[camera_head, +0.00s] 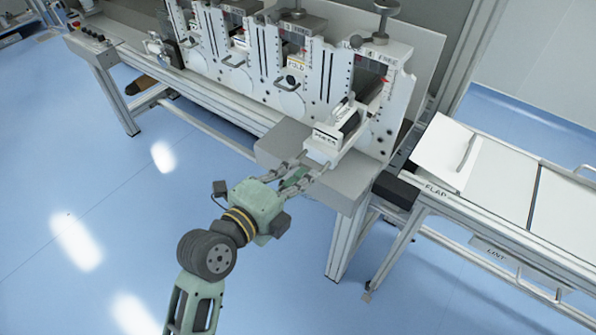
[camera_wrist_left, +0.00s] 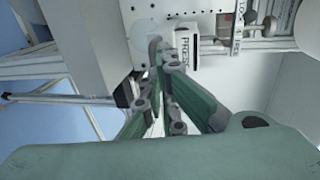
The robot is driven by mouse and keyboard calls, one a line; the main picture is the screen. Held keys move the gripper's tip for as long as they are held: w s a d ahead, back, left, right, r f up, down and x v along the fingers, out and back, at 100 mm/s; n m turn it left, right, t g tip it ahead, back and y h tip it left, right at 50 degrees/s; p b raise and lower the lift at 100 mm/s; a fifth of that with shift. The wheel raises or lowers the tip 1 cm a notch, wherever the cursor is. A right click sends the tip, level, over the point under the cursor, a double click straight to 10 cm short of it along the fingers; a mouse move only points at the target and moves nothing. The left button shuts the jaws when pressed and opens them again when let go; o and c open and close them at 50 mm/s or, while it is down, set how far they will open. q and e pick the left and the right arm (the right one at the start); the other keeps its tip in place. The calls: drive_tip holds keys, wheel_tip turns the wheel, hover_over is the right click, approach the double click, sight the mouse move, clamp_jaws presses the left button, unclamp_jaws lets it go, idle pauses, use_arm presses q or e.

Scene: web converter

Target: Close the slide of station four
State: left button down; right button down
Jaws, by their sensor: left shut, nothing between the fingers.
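Station four is the rightmost unit of the machine, with its white plate (camera_head: 392,115). Its slide (camera_head: 327,140), a pale block with a labelled front and a dark top, sticks out from the plate over a grey ledge. My left gripper (camera_head: 309,168) is at the near front end of the slide, shut and empty. In the left wrist view, the fingers (camera_wrist_left: 157,48) come together just left of a white labelled face (camera_wrist_left: 184,47). I cannot tell whether the fingertips touch the slide. My right gripper is not in view.
The grey ledge (camera_head: 285,140) lies under and beside the slide. Other stations (camera_head: 240,55) line up to the left. A white table with a plate marked FLAP (camera_head: 440,160) stands to the right. Blue floor (camera_head: 110,215) is open at the front left.

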sight(318, 151)
use_arm(q)
drive_tip(key=x, duration=0.3)
drive_tip(key=r+x, duration=0.1)
drive_tip(key=x, duration=0.1)
drive_tip(key=r+x, duration=0.1)
drive_tip(key=x, duration=0.2)
drive_tip(key=shift+w+d+f, duration=0.1)
drive_tip(key=shift+w+d, duration=0.2)
drive_tip(key=shift+w, duration=0.15)
drive_tip(key=x, duration=0.3)
drive_tip(key=r+b+x, duration=0.1)
drive_tip(key=x, duration=0.5)
drive_tip(key=shift+w+d+r+b, duration=0.2)
drive_tip(key=shift+w+d+b, duration=0.1)
drive_tip(key=shift+w+d, duration=0.1)
drive_tip(key=shift+w+d+r, duration=0.1)
drive_tip(key=shift+w+d, duration=0.25)
drive_tip(key=shift+w, duration=0.2)
drive_tip(key=shift+r, duration=0.25)
